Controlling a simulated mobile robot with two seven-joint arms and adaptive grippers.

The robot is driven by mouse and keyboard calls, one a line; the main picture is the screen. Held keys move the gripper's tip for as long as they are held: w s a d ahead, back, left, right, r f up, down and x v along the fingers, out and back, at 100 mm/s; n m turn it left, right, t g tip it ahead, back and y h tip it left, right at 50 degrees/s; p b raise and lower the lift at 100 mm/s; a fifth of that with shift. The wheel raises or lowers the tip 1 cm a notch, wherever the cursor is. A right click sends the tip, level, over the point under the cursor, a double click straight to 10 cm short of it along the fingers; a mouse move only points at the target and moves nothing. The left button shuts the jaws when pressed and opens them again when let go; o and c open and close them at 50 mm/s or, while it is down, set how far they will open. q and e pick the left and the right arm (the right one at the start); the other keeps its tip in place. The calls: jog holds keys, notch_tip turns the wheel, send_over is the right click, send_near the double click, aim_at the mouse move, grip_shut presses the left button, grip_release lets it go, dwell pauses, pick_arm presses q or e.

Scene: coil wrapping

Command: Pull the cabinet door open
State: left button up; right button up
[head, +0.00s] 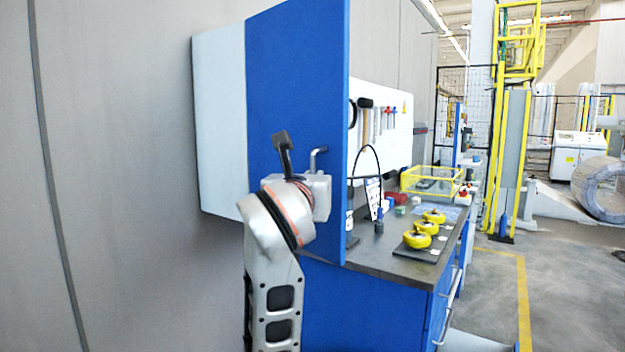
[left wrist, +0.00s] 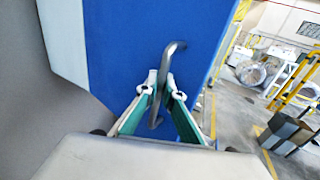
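The cabinet door is a tall blue panel (head: 290,70) in the middle of the head view, and it fills the upper middle of the left wrist view (left wrist: 125,45). Its bent grey metal handle (head: 319,154) stands out near the door's right edge. In the left wrist view the handle (left wrist: 176,52) runs between the two green-padded fingers of my left gripper (left wrist: 162,88). The fingertips are close together on either side of the bar and appear closed on it. In the head view my own wrist hides the fingers and the handle's lower part. My right gripper is in neither view.
A pale panel (head: 220,115) adjoins the door's left edge. Right of the door is a dark workbench top (head: 385,255) with yellow round items (head: 417,240) and a yellow wire basket (head: 425,181). Open floor (head: 500,295) lies at the right.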

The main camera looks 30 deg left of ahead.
pick_arm(q)
jog(key=o, duration=0.4)
jog(key=shift+d, duration=0.2)
jog(key=shift+a, duration=0.1)
jog(key=v, duration=0.7)
jog(key=shift+s, duration=0.25)
